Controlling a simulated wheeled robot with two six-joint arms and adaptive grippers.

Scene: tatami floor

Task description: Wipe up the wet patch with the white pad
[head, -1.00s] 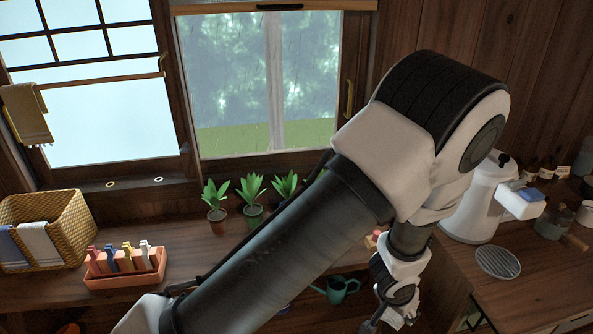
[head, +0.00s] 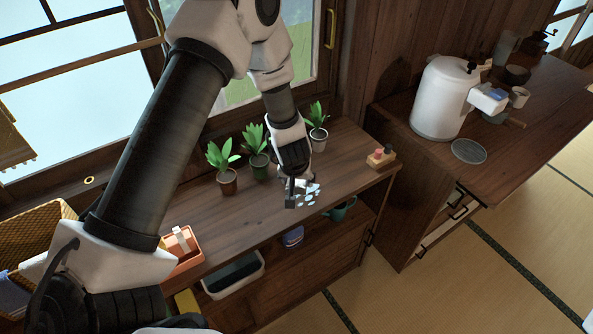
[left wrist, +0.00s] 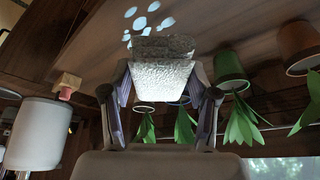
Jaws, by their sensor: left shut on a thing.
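The wet patch (head: 311,196) is a cluster of pale, shiny spots near the front of the wooden counter, right of the potted plants. It also shows at the top of the left wrist view (left wrist: 141,18). My left gripper (head: 296,187) is over the counter at the patch's left side. In the left wrist view the gripper (left wrist: 160,92) is shut on the white pad (left wrist: 162,72), a rough, pale block between its fingers. The pad's far edge is close to the spots; I cannot tell if it touches the wood. My right gripper is out of view.
Several potted plants (head: 258,155) stand along the window just behind the gripper. A small wooden block with knobs (head: 381,157) is to the right. An orange tray (head: 182,247) is at left. A green watering can (head: 342,210) sits below the counter top.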

